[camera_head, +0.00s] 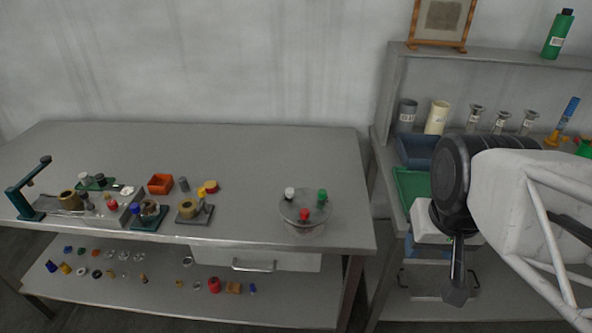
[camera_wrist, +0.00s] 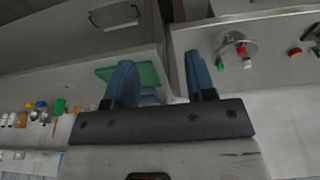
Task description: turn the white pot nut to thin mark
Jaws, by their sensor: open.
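A round grey pot (camera_head: 300,226) with a flat lid stands near the right end of the left table. Three knobs sit on its lid: a white nut (camera_head: 290,193) at the back left, a green one (camera_head: 322,195) at the back right and a red one (camera_head: 304,214) at the front. The pot lid (camera_wrist: 232,41) and its white nut (camera_wrist: 247,64) also show in the wrist view. The thin mark is too small to make out. My gripper (camera_head: 457,291) is well right of the pot, apart from it. Its blue fingers (camera_wrist: 160,82) are spread and empty.
The left table (camera_head: 260,160) is clear around the pot. Small fixtures and an orange bin (camera_head: 160,184) stand on its left half. At right, a shelf bench holds a green tray (camera_head: 410,185), jars and bottles near my arm. Small items line the lower shelf.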

